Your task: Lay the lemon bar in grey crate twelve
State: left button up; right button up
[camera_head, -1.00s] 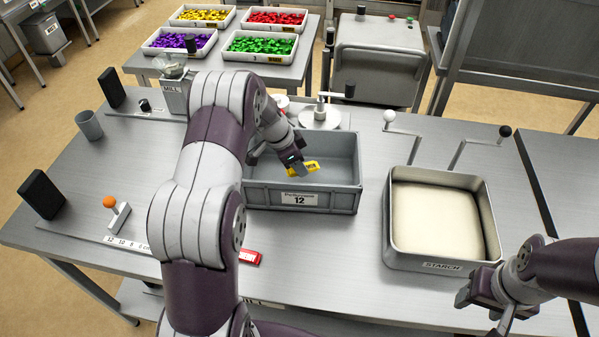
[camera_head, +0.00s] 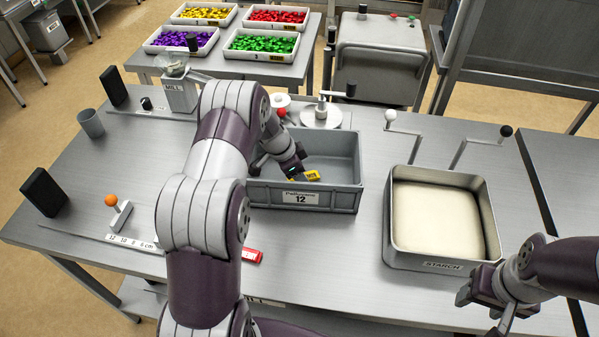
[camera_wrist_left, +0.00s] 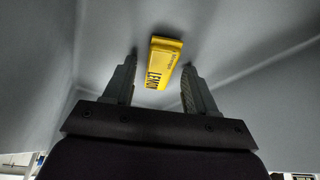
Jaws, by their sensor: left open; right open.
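The yellow lemon bar (camera_head: 312,175) is inside grey crate twelve (camera_head: 336,200), toward its left part. In the left wrist view the bar (camera_wrist_left: 163,62), with its LEMON label showing, appears just beyond and between the spread fingertips, nearer the right-hand finger. My left gripper (camera_head: 291,174) is open and reaches down into the crate; its fingers (camera_wrist_left: 158,75) do not clamp the bar. The gripper hides part of the bar in the head view. My right gripper (camera_head: 484,305) is open and empty at the front of the starch tray.
A starch tray (camera_head: 397,256) stands right of the crate, with two crank handles behind it. A red bar (camera_head: 252,255) lies in front of the crate. A mill (camera_head: 180,95) and a scale-like round plate (camera_head: 320,116) stand behind. Bare table lies between crate and starch tray.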

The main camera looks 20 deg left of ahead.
pick_arm(q)
jog(key=shift+r, duration=0.4)
jog(key=s+d+b+v, duration=0.1)
jog(key=b+v, duration=0.1)
jog(key=v, duration=0.9)
jog(key=s+d+n+y, duration=0.1)
jog(key=s+d+n, duration=0.2)
jog(key=s, duration=0.3)
jog(key=s+d+n+g+y, duration=0.1)
jog(key=s+d+n, duration=0.2)
jog(key=s, duration=0.4)
jog(key=s+d+r+n+y, duration=0.1)
jog(key=s+d+n, duration=0.2)
jog(key=s+d, duration=0.2)
jog(key=shift+s+g, duration=0.3)
jog(key=shift+s, duration=0.9)
jog(key=shift+s+d, duration=0.1)
jog(key=shift+s, duration=0.05)
